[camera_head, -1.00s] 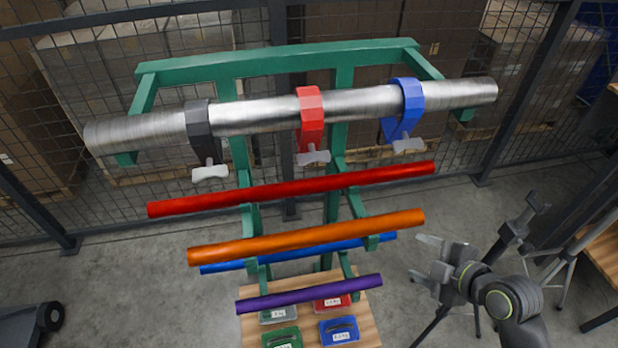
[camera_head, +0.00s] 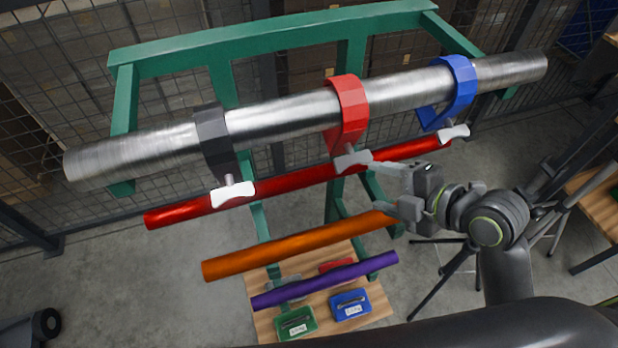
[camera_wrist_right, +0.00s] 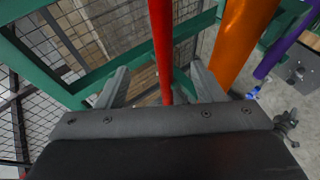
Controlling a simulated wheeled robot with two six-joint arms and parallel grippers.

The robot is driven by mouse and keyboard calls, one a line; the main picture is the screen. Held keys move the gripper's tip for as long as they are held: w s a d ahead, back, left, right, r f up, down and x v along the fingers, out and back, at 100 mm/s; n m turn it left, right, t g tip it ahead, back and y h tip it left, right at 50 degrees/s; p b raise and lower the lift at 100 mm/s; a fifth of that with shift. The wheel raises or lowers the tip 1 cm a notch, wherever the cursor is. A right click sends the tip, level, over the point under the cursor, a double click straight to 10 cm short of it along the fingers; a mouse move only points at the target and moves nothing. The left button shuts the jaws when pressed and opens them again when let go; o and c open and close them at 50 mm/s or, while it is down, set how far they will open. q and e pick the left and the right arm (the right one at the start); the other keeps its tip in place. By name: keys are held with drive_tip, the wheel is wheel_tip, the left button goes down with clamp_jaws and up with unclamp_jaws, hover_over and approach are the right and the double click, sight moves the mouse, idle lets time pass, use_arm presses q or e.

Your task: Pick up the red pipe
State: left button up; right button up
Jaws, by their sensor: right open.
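The red pipe (camera_head: 290,182) lies across the green rack, below the large steel pipe and above the orange pipe. Its right part passes behind the red clamp and close to my right gripper. My right gripper (camera_head: 382,185) is open, with its fingers near the right half of the red pipe. In the right wrist view the red pipe (camera_wrist_right: 162,45) runs between the two spread fingers (camera_wrist_right: 160,72); I cannot tell if either touches it. My left gripper is not in view.
The steel pipe (camera_head: 280,112) carries a black clamp (camera_head: 213,140), red clamp (camera_head: 350,105) and blue clamp (camera_head: 460,85) with white handles hanging down. The orange pipe (camera_head: 300,245) and purple pipe (camera_head: 325,280) lie lower. A mesh fence stands behind the green rack (camera_head: 270,40).

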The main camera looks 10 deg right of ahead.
sight(331, 174)
drive_tip(key=b+x, duration=0.2)
drive_tip(key=x, duration=0.7)
drive_tip(key=shift+w+a+r, duration=0.1)
drive_tip(key=shift+w, duration=0.1)
drive_tip(key=shift+w+a+f, duration=0.3)
drive_tip(key=shift+w+f, duration=0.1)
drive_tip(key=p+x, duration=0.2)
drive_tip(key=x, duration=0.1)
drive_tip(key=shift+w+a+f, duration=0.15)
drive_tip(key=shift+w+f, duration=0.05)
drive_tip(key=shift+f, duration=0.15)
drive_tip(key=shift+w+a+f, duration=0.2)
drive_tip(key=shift+w+f, duration=0.15)
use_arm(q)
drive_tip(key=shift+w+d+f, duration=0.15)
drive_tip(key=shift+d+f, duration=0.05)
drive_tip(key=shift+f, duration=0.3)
use_arm(e)
drive_tip(key=shift+c, duration=0.4)
drive_tip(key=shift+r, duration=0.1)
clamp_jaws()
